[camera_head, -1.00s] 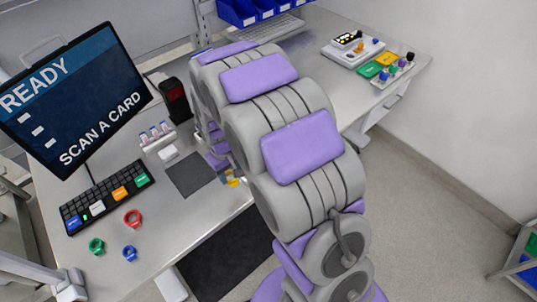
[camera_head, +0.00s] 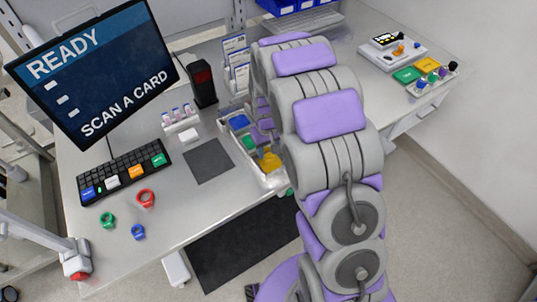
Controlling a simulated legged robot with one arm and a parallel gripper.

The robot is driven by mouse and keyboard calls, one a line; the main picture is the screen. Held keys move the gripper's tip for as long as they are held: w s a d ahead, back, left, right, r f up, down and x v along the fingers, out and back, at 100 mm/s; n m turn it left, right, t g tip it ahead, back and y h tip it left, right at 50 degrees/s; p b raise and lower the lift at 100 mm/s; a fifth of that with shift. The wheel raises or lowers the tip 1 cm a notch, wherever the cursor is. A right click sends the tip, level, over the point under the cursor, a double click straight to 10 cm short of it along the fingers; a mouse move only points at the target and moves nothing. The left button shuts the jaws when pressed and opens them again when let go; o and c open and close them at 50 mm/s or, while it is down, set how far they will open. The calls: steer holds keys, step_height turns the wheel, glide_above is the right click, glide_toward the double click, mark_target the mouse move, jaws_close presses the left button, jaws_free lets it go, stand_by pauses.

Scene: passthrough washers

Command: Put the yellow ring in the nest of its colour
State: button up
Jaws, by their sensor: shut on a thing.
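Red (camera_head: 145,198), green (camera_head: 108,220) and blue (camera_head: 138,232) rings lie at the table's front left; no yellow ring lies with them. A pale tray (camera_head: 277,182) at the front edge has blue (camera_head: 239,122), green (camera_head: 249,142) and yellow (camera_head: 269,161) parts. I cannot tell whether the yellow part is a nest, the ring or both. My gripper (camera_head: 263,130) shows only partly, over the tray beside the arm. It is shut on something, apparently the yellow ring. Its fingertips and the ring's outline are hidden or too small to tell.
A dark mat (camera_head: 208,160) lies left of the tray. A keyboard (camera_head: 123,173), screen (camera_head: 97,72), vial rack (camera_head: 180,118) and black scanner (camera_head: 202,83) stand left and behind. A button panel (camera_head: 430,78) stands at far right. Floor is free right of my arm.

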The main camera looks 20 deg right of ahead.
step_height(320, 180, down, 3)
steer(key=shift+d+f, duration=0.1)
steer(key=shift+f, duration=0.05)
steer(key=shift+d, duration=0.4)
steer(key=o, duration=0.7)
steer(key=shift+a, duration=0.1)
steer(key=o, duration=0.3)
steer(key=shift+a, duration=0.35)
steer(key=shift+d, duration=0.1)
